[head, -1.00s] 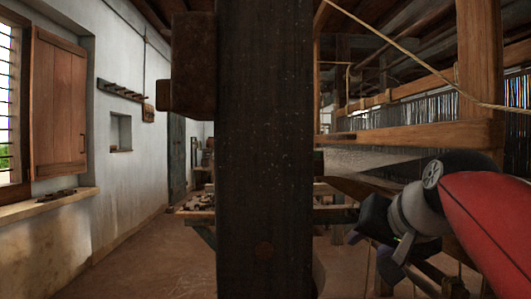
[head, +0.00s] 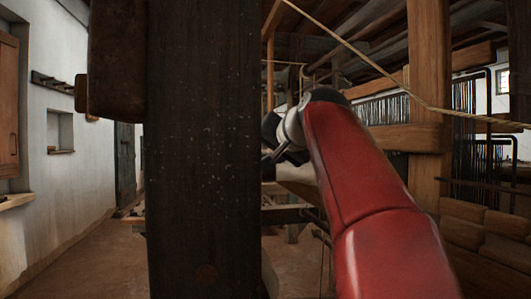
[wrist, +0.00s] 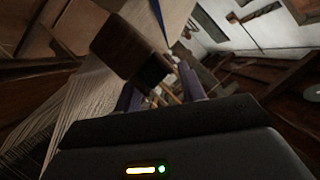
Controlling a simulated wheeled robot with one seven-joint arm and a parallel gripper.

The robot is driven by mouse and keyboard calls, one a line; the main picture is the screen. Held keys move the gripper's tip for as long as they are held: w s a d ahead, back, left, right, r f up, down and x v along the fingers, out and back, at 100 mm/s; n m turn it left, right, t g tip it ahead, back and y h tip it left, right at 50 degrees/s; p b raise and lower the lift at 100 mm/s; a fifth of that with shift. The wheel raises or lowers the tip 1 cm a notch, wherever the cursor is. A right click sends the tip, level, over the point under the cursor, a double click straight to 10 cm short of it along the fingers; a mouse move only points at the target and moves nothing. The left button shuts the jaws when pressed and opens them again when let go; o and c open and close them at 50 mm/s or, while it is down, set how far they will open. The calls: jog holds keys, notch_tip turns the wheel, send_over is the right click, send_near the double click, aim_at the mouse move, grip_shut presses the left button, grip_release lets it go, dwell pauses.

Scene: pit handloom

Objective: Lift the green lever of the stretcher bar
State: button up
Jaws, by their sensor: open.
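I cannot make out the green lever or the stretcher bar in either view. My gripper (wrist: 160,94) shows in the wrist view as two purple-grey fingers standing apart, with nothing seen held between them. In the head view, its wrist end reaches behind the dark post, which hides the fingertips. In the wrist view, pale warp threads (wrist: 88,100) stretch out beyond and to the left of the fingers. A brown wooden block (wrist: 125,42) stands out just beyond the left finger and hides part of the threads.
A thick dark post (head: 203,150) stands close in front, with a wooden block (head: 117,60) at its upper left. Loom beams (head: 428,110) and a slanting cord (head: 380,75) lie to the right. Open floor (head: 95,255) shows at left, by the white wall.

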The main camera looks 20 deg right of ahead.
jog(key=shift+w+f, duration=0.1)
jog(key=shift+w, duration=0.3)
grip_shut()
